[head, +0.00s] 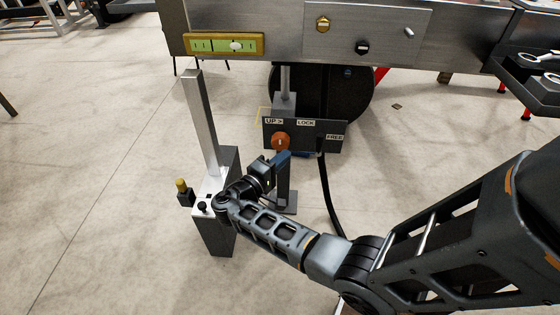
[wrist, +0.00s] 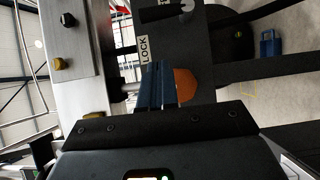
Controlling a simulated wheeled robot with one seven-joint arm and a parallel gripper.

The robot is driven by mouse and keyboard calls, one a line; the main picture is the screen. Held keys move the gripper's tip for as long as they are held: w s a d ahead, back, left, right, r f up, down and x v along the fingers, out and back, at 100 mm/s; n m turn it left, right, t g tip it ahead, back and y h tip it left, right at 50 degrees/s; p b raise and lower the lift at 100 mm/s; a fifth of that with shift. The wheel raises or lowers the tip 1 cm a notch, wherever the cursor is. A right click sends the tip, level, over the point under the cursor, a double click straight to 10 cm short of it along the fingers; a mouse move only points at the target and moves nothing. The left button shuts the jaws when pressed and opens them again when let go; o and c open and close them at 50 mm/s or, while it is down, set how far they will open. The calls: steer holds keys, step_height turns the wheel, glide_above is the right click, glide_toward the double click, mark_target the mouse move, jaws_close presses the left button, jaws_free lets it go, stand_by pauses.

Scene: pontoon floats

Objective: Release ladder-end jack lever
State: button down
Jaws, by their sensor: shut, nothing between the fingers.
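A dark plate (head: 304,133) carries the labels UP, LOCK and FREE. An orange round knob (head: 281,142) sits at its left side, below UP. In the wrist view the plate appears turned, with LOCK (wrist: 145,48) reading sideways and the orange part (wrist: 186,84) right beside my fingers. My gripper (head: 282,157) is shut and empty, its blue fingers (wrist: 156,80) just below and in front of the knob in the head view. I cannot tell whether they touch it. A black handle-like part (wrist: 165,13) shows farther up; which part is the lever's grip is unclear.
A grey metal post (head: 201,120) on a box stands left of my wrist, with a yellow-topped knob (head: 182,187) beside it. A metal beam (head: 345,35) with a level (head: 224,44) runs above. A black hose (head: 328,195) hangs right of my gripper. Open floor lies left.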

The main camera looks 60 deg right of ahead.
mark_target(319, 141)
steer(key=s+d+p, duration=0.1)
steer(key=s+d, duration=0.3)
steer(key=d, duration=0.4)
steer(key=shift+s, duration=0.25)
steer(key=shift+s+d+r+m+y+p, duration=0.1)
steer(key=shift+s+r+m+y+p, duration=0.1)
steer(key=shift+s+m+y+p, duration=0.3)
steer(key=shift+s+d+r+m+t+y+p, duration=0.2)
steer(key=shift+s+m+t+y, duration=0.1)
steer(key=shift+m, duration=0.3)
steer(key=shift+s+d+r+m+t+y+p, duration=0.1)
steer(key=shift+s+r+m+t+y, duration=0.15)
steer(key=shift+m, duration=0.35)
steer(key=s+d+f+m+t+y, duration=0.2)
steer(key=s+m+t+y, duration=0.2)
steer(key=s+m+t, duration=0.1)
steer(key=shift+s+m, duration=0.15)
steer(key=shift+m, duration=0.55)
steer(key=shift+s+d+f, duration=0.1)
steer(key=shift+s+d, duration=0.05)
